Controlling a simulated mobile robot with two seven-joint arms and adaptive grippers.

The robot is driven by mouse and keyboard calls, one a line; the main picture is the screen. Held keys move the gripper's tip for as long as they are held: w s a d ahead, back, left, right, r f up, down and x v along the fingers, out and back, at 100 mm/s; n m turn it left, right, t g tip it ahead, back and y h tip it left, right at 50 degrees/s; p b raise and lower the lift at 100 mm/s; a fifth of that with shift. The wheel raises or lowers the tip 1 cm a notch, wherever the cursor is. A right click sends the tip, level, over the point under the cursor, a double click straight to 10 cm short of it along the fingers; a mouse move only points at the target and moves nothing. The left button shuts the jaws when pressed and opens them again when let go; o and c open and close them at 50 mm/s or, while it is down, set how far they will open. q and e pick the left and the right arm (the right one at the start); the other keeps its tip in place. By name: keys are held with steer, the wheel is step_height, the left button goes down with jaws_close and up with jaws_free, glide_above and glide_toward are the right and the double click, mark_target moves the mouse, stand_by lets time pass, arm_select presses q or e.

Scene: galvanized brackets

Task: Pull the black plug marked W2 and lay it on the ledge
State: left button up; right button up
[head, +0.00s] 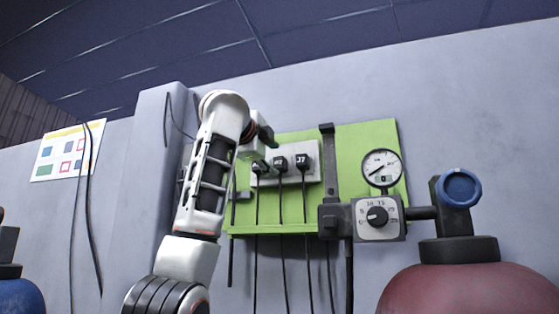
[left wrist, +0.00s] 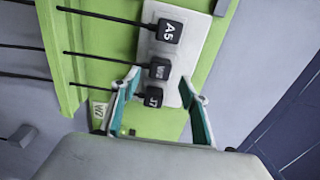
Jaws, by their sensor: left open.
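The black plug marked W2 (head: 280,163) sits in the middle of a pale socket strip (head: 313,173) on a green board, between the A5 plug (head: 259,168) and the J7 plug (head: 303,161). In the left wrist view the W2 plug (left wrist: 157,70) shows beside the open fingertips of my left gripper (left wrist: 161,78). The J7 plug (left wrist: 150,97) appears between its teal fingers; contact cannot be told. In the head view the left gripper (head: 264,133) is above the plugs, empty. The ledge (head: 275,231) is the green lip along the board's bottom. My right gripper is out of view.
Black cables (head: 283,205) hang from the plugs past the ledge. A gauge (head: 381,168) and a dial box (head: 378,217) are right of the plugs, above a red tank (head: 455,290).

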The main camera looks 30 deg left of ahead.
mark_target(278, 163)
arm_select(q)
steer(key=p+x, duration=0.2)
steer(key=x, duration=0.1)
steer(key=shift+w+r, duration=0.15)
steer(key=shift+w, duration=0.2)
steer(key=shift+p+x, duration=0.45)
steer(key=shift+x, duration=0.35)
steer(key=shift+w+a, duration=0.1)
steer(key=shift+w, duration=0.2)
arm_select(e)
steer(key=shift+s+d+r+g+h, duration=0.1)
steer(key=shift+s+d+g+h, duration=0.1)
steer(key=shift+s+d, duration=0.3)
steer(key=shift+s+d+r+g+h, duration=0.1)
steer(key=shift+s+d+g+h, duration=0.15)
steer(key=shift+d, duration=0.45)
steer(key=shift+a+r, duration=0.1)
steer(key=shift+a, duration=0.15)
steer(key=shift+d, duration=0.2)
